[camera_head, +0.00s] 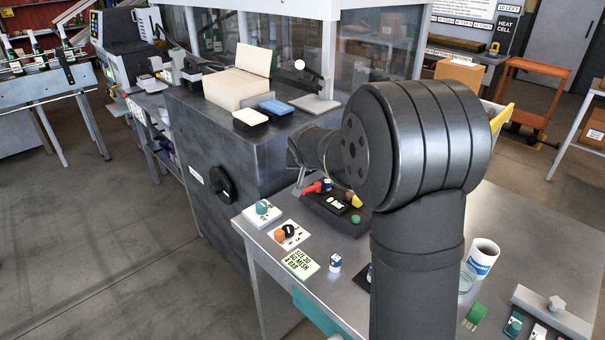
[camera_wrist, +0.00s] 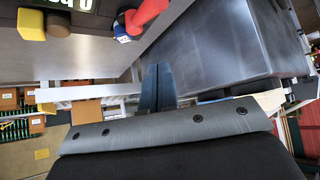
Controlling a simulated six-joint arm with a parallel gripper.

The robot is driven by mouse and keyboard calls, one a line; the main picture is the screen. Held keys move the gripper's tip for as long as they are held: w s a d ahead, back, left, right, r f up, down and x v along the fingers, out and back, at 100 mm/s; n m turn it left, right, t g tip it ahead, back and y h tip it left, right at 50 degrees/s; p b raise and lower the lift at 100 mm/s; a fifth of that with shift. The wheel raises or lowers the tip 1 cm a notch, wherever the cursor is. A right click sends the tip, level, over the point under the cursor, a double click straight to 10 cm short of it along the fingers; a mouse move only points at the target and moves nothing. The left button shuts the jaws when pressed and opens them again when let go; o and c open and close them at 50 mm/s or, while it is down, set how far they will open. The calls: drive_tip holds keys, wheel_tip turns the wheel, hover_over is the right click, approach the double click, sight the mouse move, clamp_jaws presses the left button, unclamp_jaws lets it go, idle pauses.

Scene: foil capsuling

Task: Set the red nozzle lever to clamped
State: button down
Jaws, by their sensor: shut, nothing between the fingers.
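The red nozzle lever (camera_head: 313,188) sits at the left end of a dark device (camera_head: 322,208) on the metal table. Its red arm points left from a small blue and white pivot (camera_head: 326,184). In the wrist view the red lever (camera_wrist: 149,12) shows at the top edge, cut off by the frame, beside its blue and white pivot (camera_wrist: 122,30). My gripper (camera_wrist: 157,82) is shut and empty; its fingertips are below the lever in that picture and appear apart from it. In the head view my arm hides part of the device.
The dark device also carries a lit display (camera_head: 337,205), a yellow knob (camera_head: 353,199) and a green button (camera_head: 355,219). A large grey machine cabinet (camera_head: 240,140) stands close behind left. A teal knob (camera_head: 262,207), an orange knob (camera_head: 280,235) and a mug (camera_head: 483,258) are on the table.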

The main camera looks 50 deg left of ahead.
drive_tip(key=shift+d+r, duration=0.9)
drive_tip(key=shift+r, duration=0.1)
drive_tip(key=shift+f, duration=0.1)
drive_tip(key=w+a+f+m, duration=0.1)
drive_tip(key=a+f, duration=0.1)
drive_tip(key=w+a+f+m+h, duration=0.1)
drive_tip(key=a+f, duration=0.1)
drive_tip(key=w+a+f+m+h, duration=0.1)
drive_tip(key=f, duration=0.1)
drive_tip(key=shift+w+a+f+t, duration=0.15)
drive_tip(key=shift+w+a+t, duration=0.15)
drive_tip(key=shift+a, duration=0.1)
drive_tip(key=w+m, duration=0.1)
drive_tip(key=w+m+h, duration=0.1)
drive_tip(key=m+t+h, duration=0.1)
drive_tip(key=shift+w+a+f, duration=0.3)
drive_tip(key=shift+w+f, duration=0.1)
drive_tip(key=w+m+h, duration=0.2)
drive_tip(key=m, duration=0.1)
drive_tip(key=shift+f+t, duration=0.15)
drive_tip(key=shift+t, duration=0.15)
drive_tip(key=shift+v, duration=2.9)
drive_tip(key=shift+w, duration=0.2)
